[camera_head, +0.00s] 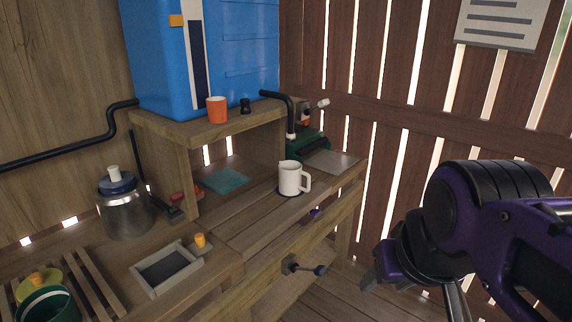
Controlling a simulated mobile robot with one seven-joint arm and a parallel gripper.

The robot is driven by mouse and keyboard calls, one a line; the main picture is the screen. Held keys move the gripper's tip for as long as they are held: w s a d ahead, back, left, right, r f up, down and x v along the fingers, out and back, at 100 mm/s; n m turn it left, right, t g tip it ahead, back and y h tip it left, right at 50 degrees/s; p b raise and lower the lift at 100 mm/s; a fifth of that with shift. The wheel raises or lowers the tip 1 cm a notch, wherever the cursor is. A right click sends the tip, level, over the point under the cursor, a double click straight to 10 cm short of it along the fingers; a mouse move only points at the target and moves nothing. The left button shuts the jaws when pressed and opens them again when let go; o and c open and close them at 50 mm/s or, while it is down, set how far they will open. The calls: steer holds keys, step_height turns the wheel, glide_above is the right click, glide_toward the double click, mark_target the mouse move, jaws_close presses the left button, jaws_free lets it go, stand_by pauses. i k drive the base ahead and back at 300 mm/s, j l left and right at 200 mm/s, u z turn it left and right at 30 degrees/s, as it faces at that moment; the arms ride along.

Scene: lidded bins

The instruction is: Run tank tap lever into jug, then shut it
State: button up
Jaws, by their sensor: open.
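The blue tank (228,65) stands on a raised wooden shelf above the bench. A black pipe (277,96) runs from its right side and bends down to a pale end near the jug. A lever with a pale knob (322,103) and a red part sticks up behind it, by a green base (308,145); I cannot tell for sure that this is the tap lever. The white jug (291,178) stands upright on the bench, handle to the right, its inside mostly hidden. My gripper (412,288) is open and empty, right of the bench and apart from everything.
An orange cup (217,109) and a small black item (245,105) stand on the shelf. A metal canister (124,208), a red-tipped device (178,203) and a grey tray (166,271) are left. A dark handle (304,268) juts from the bench front. Slatted walls (395,85) close the right.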

mark_target(324, 102)
steer(key=i+l+u, duration=0.5)
steer(key=i+l, duration=0.15)
steer(key=l, duration=0.25)
